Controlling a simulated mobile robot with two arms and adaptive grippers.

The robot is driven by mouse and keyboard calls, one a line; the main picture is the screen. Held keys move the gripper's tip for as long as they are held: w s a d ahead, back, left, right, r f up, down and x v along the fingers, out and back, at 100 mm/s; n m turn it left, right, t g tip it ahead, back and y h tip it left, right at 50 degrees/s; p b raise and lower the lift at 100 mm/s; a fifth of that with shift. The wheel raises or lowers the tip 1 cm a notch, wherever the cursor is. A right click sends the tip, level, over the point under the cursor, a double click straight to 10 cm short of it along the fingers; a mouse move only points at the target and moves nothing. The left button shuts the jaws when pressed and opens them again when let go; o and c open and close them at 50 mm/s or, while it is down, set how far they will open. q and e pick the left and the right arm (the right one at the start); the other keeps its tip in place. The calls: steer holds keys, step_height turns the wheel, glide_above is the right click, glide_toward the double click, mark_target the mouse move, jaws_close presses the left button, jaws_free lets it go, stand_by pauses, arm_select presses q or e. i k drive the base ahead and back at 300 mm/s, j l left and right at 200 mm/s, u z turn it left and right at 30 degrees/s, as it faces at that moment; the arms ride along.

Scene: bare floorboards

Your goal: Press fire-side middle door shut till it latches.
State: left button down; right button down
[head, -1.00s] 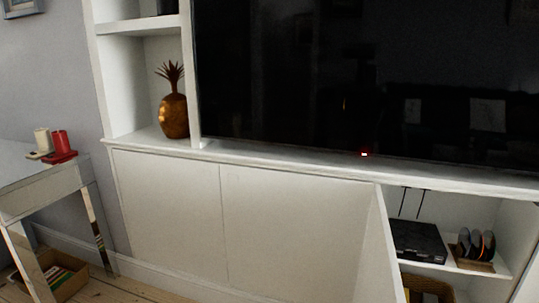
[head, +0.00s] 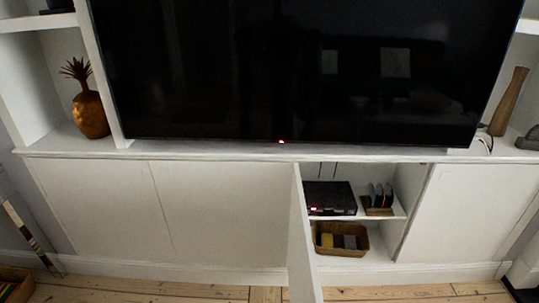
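One cabinet door (head: 302,240) in the white low cabinet under the television stands open. It swings out toward me and is seen nearly edge-on, its hinge side at the left of the open compartment. The compartment (head: 381,222) behind it shows a shelf. To the left, two door panels (head: 98,208) (head: 222,212) lie flush and closed. To the right, another panel (head: 465,212) looks closed. No fire shows in view. Neither of my grippers is in view.
A black box (head: 331,198) and a rack of discs (head: 379,197) sit on the shelf, with a wicker basket (head: 341,238) below. The television (head: 300,70) is above. A golden pineapple (head: 89,112) stands at left. Bare floorboards (head: 210,292) lie in front, with a basket (head: 14,286) at lower left.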

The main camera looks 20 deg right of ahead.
mark_target(302, 274)
steer(key=z, duration=1.15)
steer(key=k+j+u, duration=0.1)
steer(key=k, duration=0.15)
